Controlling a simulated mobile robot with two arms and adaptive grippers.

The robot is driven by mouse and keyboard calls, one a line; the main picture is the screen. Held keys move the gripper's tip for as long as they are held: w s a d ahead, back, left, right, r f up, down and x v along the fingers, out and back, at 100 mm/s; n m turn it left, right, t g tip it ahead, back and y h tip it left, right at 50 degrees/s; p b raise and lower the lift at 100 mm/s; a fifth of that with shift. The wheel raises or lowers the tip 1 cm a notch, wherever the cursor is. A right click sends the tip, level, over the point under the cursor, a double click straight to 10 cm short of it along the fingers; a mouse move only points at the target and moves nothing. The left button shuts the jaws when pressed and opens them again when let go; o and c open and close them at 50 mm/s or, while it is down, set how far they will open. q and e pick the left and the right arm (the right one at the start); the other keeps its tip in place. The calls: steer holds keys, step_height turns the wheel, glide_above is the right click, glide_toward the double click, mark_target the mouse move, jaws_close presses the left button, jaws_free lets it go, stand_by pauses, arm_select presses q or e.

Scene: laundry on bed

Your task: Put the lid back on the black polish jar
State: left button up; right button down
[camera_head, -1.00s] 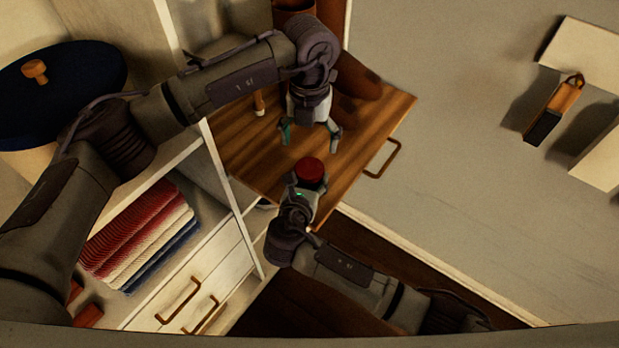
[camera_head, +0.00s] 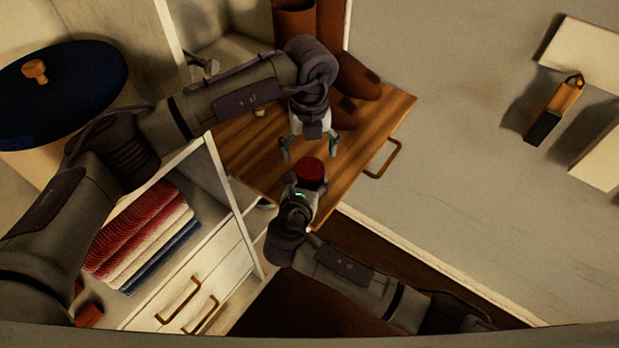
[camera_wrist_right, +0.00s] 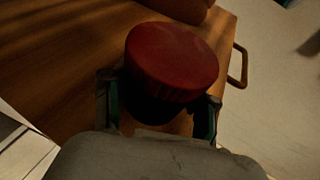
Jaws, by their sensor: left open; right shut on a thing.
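A round red lid-like piece (camera_head: 310,170) is in my right gripper, over the wooden drawer front or board. In the right wrist view the red piece (camera_wrist_right: 172,62) has a flat top, with a dark part in shadow below it. I cannot tell whether that is the jar or shade. My right gripper (camera_wrist_right: 160,112) is shut around this lower part, a finger on each side. My left gripper (camera_head: 309,149) is open, its fingers pointing down just beyond the red piece. Nothing shows between its fingers. No separate black jar is clearly in view.
The wooden board (camera_head: 375,115) has a brass handle (camera_head: 384,160) and carries brown boots (camera_head: 355,78) at the back. Folded towels (camera_head: 145,235) lie on the shelf at left. A dark blue round item (camera_head: 65,95) is at upper left.

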mark_target(310, 168)
arm_select(q)
steer(key=shift+f, duration=2.35)
steer(key=c, duration=1.2)
steer(key=m, duration=1.4)
steer(key=shift+m, duration=0.4)
steer(key=m, duration=0.3)
steer(key=shift+m, duration=0.4)
steer(key=o, duration=1.3)
